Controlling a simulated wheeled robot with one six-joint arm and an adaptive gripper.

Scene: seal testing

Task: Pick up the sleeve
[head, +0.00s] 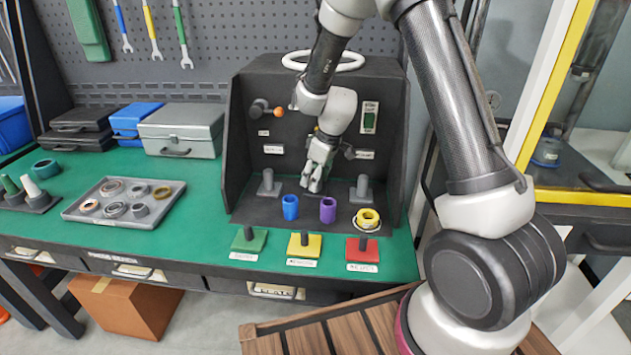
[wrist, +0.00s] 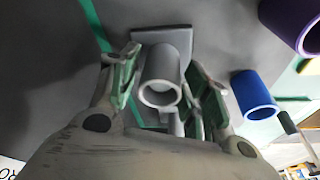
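A grey hollow sleeve (wrist: 163,60) stands on a dark base in the wrist view, its open round end facing the camera. My gripper (wrist: 166,80) has its green-padded fingers on either side of it, with narrow gaps beside the rim; it looks open. In the head view my gripper (head: 316,180) points down inside the dark test booth, between two grey posts, and hides the grey sleeve. A blue sleeve (head: 290,207) and a purple sleeve (head: 328,210) stand in front of it; they also show in the wrist view as blue (wrist: 255,95) and purple (wrist: 295,22).
Grey posts (head: 268,185) and (head: 362,189) flank my gripper. A yellow ringed piece (head: 367,218) stands front right. Green (head: 249,240), yellow (head: 301,245) and red (head: 362,250) pads line the booth's front. A grey tray (head: 83,211) of rings lies left. Booth walls enclose the sides.

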